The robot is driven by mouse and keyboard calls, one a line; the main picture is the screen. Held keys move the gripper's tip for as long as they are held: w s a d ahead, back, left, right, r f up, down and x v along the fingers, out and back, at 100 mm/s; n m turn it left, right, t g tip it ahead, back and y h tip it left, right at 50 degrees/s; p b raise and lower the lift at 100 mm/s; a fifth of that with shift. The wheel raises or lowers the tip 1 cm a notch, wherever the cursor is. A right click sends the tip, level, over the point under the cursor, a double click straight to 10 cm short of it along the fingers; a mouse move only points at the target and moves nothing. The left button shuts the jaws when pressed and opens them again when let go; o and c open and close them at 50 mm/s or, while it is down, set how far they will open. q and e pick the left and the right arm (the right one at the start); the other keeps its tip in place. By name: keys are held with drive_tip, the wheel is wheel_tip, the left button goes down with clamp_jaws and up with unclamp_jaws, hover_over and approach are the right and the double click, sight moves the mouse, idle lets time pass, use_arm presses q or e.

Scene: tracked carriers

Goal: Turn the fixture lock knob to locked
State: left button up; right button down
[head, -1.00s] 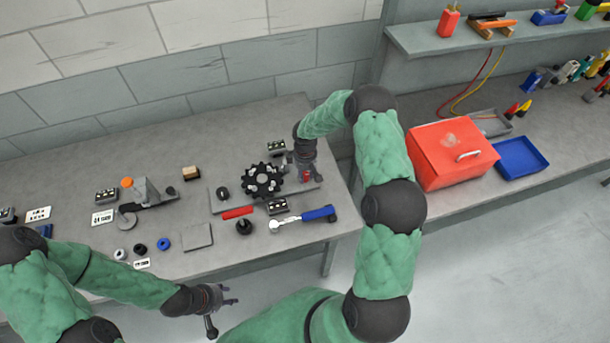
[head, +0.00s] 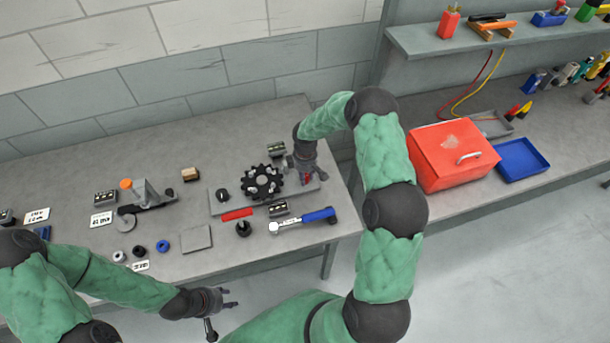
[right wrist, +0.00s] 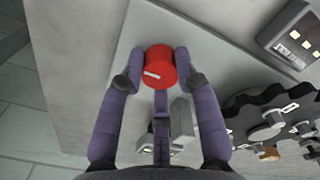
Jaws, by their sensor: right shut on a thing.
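The red lock knob (right wrist: 160,70) has a white mark on its top, which lies slanted in the right wrist view. My right gripper (head: 306,179) is at the right end of the grey fixture plate (head: 222,207), beside the black toothed wheel (head: 262,182). In the right wrist view its fingers are shut on the red knob, one on each side. In the head view the gripper mostly hides the knob. My left gripper (head: 229,298) is empty, with its fingers apart, in front of the table's near edge.
A blue-handled wrench (head: 318,215) and a red bar (head: 237,214) lie nearer the front edge. A red toolbox (head: 450,160) stands on the right bench.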

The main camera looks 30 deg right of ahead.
drive_tip(key=c, duration=0.9)
unclamp_jaws()
drive_tip(key=shift+r, duration=0.6)
wheel_tip(320, 180, up, 11)
drive_tip(key=shift+f, duration=0.15)
